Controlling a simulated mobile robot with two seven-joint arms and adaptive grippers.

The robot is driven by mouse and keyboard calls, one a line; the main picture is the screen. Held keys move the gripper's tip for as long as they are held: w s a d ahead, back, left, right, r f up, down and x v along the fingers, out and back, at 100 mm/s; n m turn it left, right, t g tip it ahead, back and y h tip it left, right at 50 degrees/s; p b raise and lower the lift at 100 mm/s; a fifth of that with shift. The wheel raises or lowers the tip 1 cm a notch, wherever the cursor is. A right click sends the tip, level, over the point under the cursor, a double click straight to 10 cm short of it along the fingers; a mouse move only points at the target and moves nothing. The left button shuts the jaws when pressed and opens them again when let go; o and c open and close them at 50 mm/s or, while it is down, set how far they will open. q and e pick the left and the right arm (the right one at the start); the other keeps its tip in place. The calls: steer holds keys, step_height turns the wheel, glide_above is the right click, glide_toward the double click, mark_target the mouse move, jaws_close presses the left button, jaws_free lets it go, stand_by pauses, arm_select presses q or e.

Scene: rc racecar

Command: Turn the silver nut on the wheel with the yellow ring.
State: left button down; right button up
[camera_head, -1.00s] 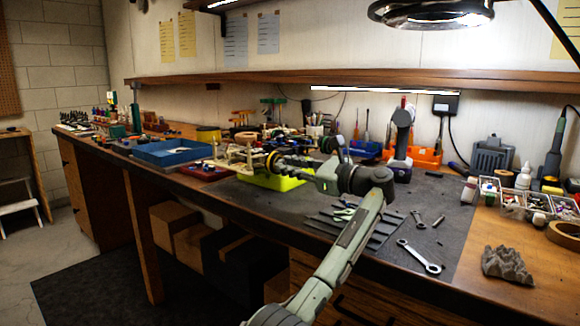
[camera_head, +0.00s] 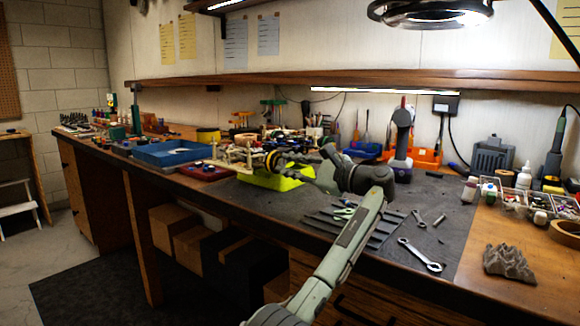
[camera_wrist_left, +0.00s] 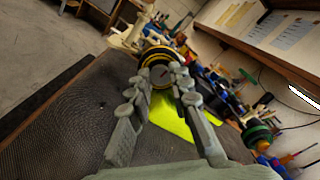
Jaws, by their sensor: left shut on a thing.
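The wheel with the yellow ring (camera_head: 272,161) is black and faces my left gripper. It also shows in the left wrist view (camera_wrist_left: 155,54), at the upper middle. The silver nut (camera_wrist_left: 161,74) sits at the wheel's hub, between the fingertips. My left gripper (camera_head: 287,164) reaches in from the right in the head view. In the wrist view its fingers (camera_wrist_left: 161,78) stand on both sides of the nut and are shut on it. The exact contact is too small to see clearly. My right gripper is not in view.
A bright yellow-green tray (camera_head: 272,180) lies below the wheel. A blue tray (camera_head: 172,152) stands to the left. Wrenches (camera_head: 420,257) lie on the dark mat at the front right. A drill (camera_head: 402,140) stands behind. The front of the mat has free room.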

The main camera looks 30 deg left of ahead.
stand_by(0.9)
arm_select(q)
steer(key=c, duration=1.4)
jaws_free()
steer(key=shift+o, duration=0.2)
steer(key=d, duration=0.8)
steer(key=s+d, duration=0.1)
steer(key=d, duration=0.3)
